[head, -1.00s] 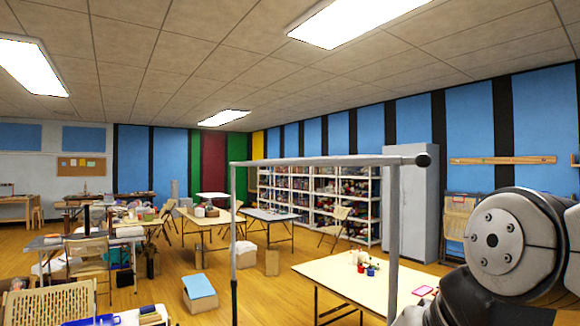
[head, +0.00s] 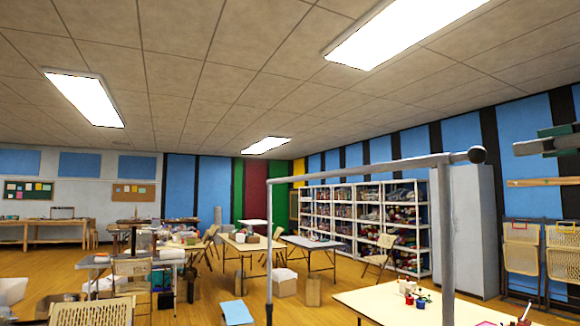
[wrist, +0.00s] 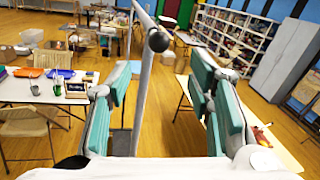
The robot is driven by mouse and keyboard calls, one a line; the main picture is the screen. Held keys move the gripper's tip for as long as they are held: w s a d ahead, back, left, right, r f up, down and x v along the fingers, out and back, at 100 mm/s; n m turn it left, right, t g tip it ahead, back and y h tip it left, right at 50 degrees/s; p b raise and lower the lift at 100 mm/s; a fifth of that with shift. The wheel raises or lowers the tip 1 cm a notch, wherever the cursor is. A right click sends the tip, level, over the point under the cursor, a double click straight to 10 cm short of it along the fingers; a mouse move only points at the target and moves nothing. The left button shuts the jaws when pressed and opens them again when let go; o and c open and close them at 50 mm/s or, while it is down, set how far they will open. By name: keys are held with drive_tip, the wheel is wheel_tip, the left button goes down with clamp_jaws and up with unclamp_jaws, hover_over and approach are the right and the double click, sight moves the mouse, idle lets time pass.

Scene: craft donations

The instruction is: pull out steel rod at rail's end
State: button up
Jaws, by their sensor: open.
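A grey metal rail (head: 360,164) runs across the top of a garment rack in the head view. The steel rod's visible end is a dark round knob (head: 477,155) at the rail's right end, just past the upright post (head: 446,240). The knob (wrist: 158,41) also shows in the wrist view, in line between the fingers and beyond their tips. I cannot tell where rod and rail meet. My gripper (wrist: 162,78) is open and empty, with teal pads on both sides. Its fingertips (head: 520,143) show at the head view's right edge, apart from the knob.
A pale table (head: 385,300) with small paint pots stands low behind the rack's post. White shelves (head: 345,228) and a grey cabinet (head: 468,225) stand behind. Folding chairs (head: 522,258) lean on the right wall. Air around the knob looks clear.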

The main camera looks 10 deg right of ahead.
sight(485, 155)
drive_tip(key=w, duration=0.4)
drive_tip(key=w+a, duration=0.1)
drive_tip(key=w, duration=0.3)
drive_tip(key=w+a, duration=0.1)
drive_tip(key=w, duration=0.3)
drive_tip(key=shift+c, duration=0.2)
drive_tip(key=shift+s, duration=0.1)
clamp_jaws()
